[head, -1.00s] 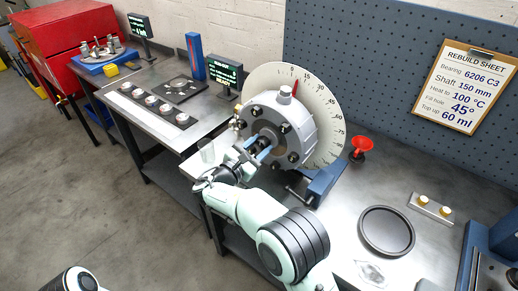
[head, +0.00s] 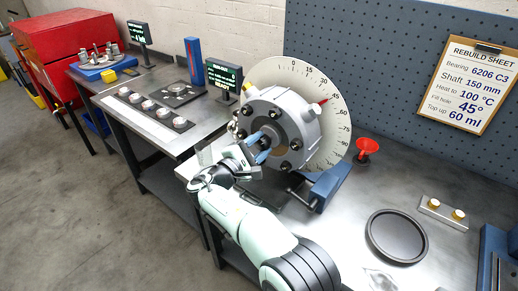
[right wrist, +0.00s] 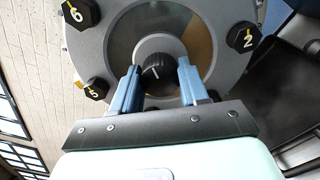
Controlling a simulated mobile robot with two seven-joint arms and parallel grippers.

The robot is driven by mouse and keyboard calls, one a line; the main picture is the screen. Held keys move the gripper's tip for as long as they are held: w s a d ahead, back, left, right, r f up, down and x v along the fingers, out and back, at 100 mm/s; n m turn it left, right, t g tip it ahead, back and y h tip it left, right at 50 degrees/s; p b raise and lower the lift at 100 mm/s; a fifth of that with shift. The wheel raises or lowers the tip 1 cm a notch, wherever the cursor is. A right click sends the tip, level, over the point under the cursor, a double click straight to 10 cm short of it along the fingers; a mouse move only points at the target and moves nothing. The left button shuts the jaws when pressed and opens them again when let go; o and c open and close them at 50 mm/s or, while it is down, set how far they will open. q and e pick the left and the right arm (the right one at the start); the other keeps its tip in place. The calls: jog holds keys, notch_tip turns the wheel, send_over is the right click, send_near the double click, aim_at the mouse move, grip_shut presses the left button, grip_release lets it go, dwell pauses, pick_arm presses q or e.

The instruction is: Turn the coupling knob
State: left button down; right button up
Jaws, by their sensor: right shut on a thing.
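The round grey housing (head: 268,108) stands in front of a white dial plate (head: 336,140) with degree marks. Its red pointer (head: 322,101) lies between the 30 and 60 marks, near where 45 would be. The dark ribbed coupling knob (right wrist: 160,72) sits at the housing's centre, with a white line on its face; numbered black bolts surround it in the right wrist view. My right gripper (head: 257,146) reaches the housing from the front. Its blue fingers (right wrist: 157,88) are shut on the knob from both sides. In the head view the fingers mostly hide the knob. My left gripper is out of view.
A blue clamp stand (head: 325,187) is beside the housing. A red funnel (head: 367,147), a round black tray (head: 396,236) and a small plate with brass caps (head: 442,212) are on the bench to the right. A rebuild sheet (head: 483,85) hangs on the pegboard.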

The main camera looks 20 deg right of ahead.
jog(key=shift+d+r, duration=0.1)
dwell(0.3)
jog(key=o, duration=1.1)
jog(key=shift+c, duration=0.2)
jog(key=shift+s+a, duration=0.1)
jog(key=shift+a, duration=0.1)
jog(key=v, duration=1.3)
jog(key=shift+b, duration=0.45)
